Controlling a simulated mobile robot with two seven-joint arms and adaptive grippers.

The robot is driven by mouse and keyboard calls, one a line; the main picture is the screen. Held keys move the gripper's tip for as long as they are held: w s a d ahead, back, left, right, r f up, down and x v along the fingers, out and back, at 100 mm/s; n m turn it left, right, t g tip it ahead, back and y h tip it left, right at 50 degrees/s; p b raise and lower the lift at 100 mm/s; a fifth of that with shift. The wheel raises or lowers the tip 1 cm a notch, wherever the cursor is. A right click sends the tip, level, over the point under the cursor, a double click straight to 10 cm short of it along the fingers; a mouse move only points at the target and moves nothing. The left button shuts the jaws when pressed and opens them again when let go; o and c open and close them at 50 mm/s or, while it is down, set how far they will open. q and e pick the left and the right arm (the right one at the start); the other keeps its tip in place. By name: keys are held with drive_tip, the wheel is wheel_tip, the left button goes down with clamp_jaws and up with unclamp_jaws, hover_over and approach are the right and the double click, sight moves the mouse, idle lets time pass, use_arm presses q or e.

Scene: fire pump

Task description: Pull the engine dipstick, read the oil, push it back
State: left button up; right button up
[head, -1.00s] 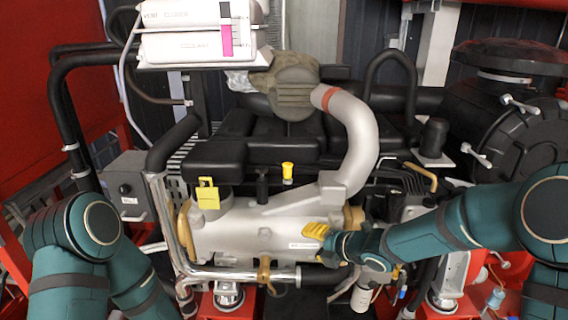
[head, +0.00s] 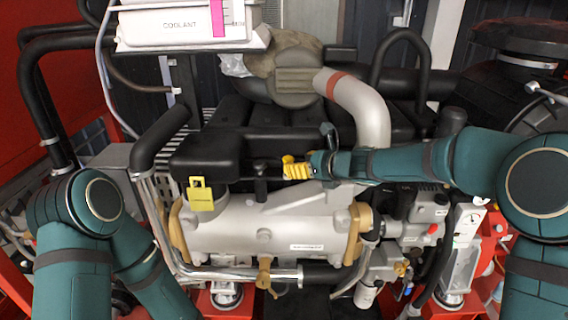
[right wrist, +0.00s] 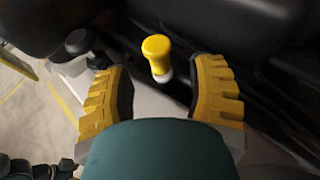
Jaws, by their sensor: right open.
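The dipstick's yellow knob (right wrist: 157,50) stands upright on a pale collar in the right wrist view, in front of a dark engine cover. In the head view my right gripper hides it. My right gripper (right wrist: 163,68) is open, with one ribbed yellow finger on each side of the knob's line. The knob appears slightly beyond the fingertips, and neither finger visibly touches it. In the head view the same gripper (head: 297,169) is at the front edge of the black engine cover (head: 220,158). My left arm shows at the left, but its gripper is out of view.
A yellow tag (head: 200,194) hangs left of the gripper. A grey pipe (head: 363,112) curves down behind it. The silver engine housing (head: 235,232) lies below. A coolant container (head: 182,26) stands at upper left. A black post (right wrist: 78,42) stands left of the knob.

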drive_tip(key=x, duration=0.7)
drive_tip(key=shift+r+p, duration=0.2)
drive_tip(key=shift+p, duration=0.1)
clamp_jaws()
drive_tip(key=shift+a, duration=0.1)
drive_tip(key=shift+f, duration=0.1)
